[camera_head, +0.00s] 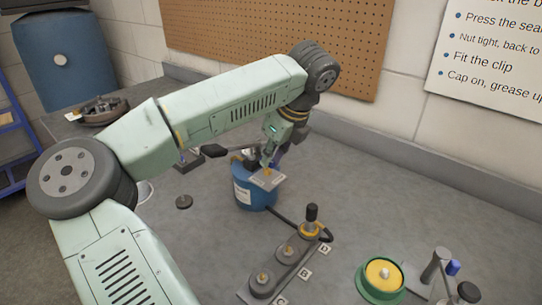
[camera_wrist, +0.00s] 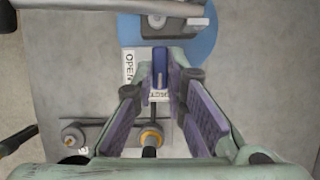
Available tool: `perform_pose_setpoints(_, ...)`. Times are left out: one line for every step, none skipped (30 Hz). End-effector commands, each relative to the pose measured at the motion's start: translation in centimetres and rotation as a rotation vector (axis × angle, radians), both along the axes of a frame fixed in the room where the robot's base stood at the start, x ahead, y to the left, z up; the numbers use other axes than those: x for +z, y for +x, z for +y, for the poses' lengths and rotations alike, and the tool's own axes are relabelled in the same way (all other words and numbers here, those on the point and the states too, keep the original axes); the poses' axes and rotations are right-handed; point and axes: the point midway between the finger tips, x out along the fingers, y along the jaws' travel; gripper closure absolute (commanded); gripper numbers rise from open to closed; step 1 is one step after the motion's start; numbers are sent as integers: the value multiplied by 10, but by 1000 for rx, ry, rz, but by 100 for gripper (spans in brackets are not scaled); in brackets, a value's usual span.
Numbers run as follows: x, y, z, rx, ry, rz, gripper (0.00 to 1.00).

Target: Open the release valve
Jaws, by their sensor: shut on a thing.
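A blue canister (camera_head: 250,190) stands on the grey bench under my gripper, and its blue top shows at the upper edge of the wrist view (camera_wrist: 205,42). My gripper (camera_head: 268,158) points down at the canister's near side. In the wrist view, the fingertips (camera_wrist: 161,80) close around a small dark-blue lever (camera_wrist: 160,62), which I take to be the release valve's handle. A white label plate (camera_wrist: 129,68) beside it reads "OPEN"; another word is partly hidden by the fingers. The plate also shows in the head view (camera_head: 268,181). The valve's body is mostly hidden.
A green-rimmed yellow part (camera_head: 382,275) sits at right. A black-ended handle (camera_head: 214,150) projects left beside the canister.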

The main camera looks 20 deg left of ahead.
Motion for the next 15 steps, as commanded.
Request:
perform_pose_setpoints(-2,0,0,-11,0,-2,100)
perform_pose_setpoints(-2,0,0,-22,1,-3,100)
perform_pose_setpoints(-3,0,0,-37,0,-4,100)
perform_pose_setpoints(-3,0,0,-52,2,-4,100)
perform_pose_setpoints(-4,-1,1,-67,1,-4,100)
perform_pose_setpoints(-5,-1,1,-91,1,-4,100)
perform_pose_setpoints(-5,-1,1,-111,1,-3,100)
perform_pose_setpoints(-5,-2,1,-132,0,-4,100)
perform_pose_setpoints(-6,-2,1,-162,1,-5,100)
perform_pose_setpoints(-6,-2,1,-187,2,-6,100)
perform_pose_setpoints(-6,-2,2,-213,2,-5,100)
perform_pose_setpoints(-6,-3,2,-248,1,-5,100)
perform_pose_setpoints(-6,-3,2,-275,1,-5,100)
perform_pose_setpoints(-6,-3,2,-304,1,-5,100)
perform_pose_setpoints(-6,-3,3,-343,1,-6,100)
